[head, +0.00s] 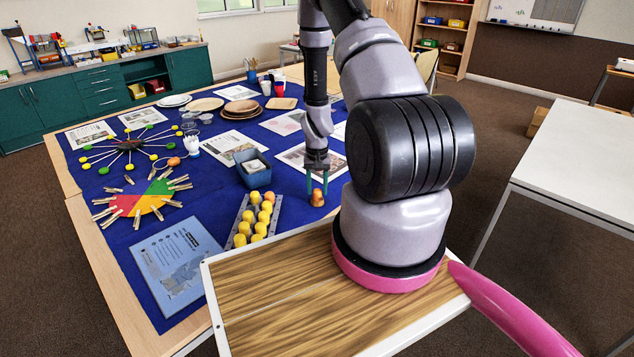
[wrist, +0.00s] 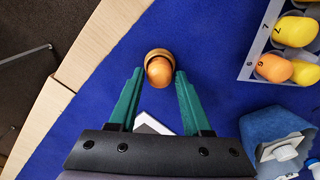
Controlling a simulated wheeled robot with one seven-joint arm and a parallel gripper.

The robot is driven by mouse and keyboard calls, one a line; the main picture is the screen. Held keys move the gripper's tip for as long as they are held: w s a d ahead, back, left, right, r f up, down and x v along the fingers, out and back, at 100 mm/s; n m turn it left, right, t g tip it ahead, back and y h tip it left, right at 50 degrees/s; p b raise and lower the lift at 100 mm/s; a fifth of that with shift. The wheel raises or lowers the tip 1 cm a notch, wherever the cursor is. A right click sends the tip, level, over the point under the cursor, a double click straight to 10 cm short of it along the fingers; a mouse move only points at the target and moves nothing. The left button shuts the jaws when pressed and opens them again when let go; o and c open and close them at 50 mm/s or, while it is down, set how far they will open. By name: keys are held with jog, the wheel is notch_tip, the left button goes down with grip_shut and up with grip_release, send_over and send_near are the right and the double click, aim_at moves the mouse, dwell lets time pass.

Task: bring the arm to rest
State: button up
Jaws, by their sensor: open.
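My gripper (head: 317,181) is open above the blue-covered table (head: 207,210), with its green fingers pointing down. In the wrist view my gripper (wrist: 156,88) has its two fingers apart with nothing held between them. A small orange-brown rounded piece in a wooden cup (head: 317,198) stands on the blue cloth just below the fingertips. In the wrist view this piece (wrist: 159,70) shows just beyond and between the fingertips; I cannot tell how large the gap to them is.
A grey tray (head: 233,222) of yellow and orange pieces and a blue bin (head: 253,178) stand left of my gripper. Plates (head: 241,107), printed sheets (head: 233,143) and a colour wheel with clothespins (head: 150,198) cover much of the table. A white table (head: 580,150) stands at right.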

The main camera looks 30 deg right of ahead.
jog(key=shift+f, duration=0.25)
jog(key=c, duration=0.3)
jog(key=shift+r, duration=3.55)
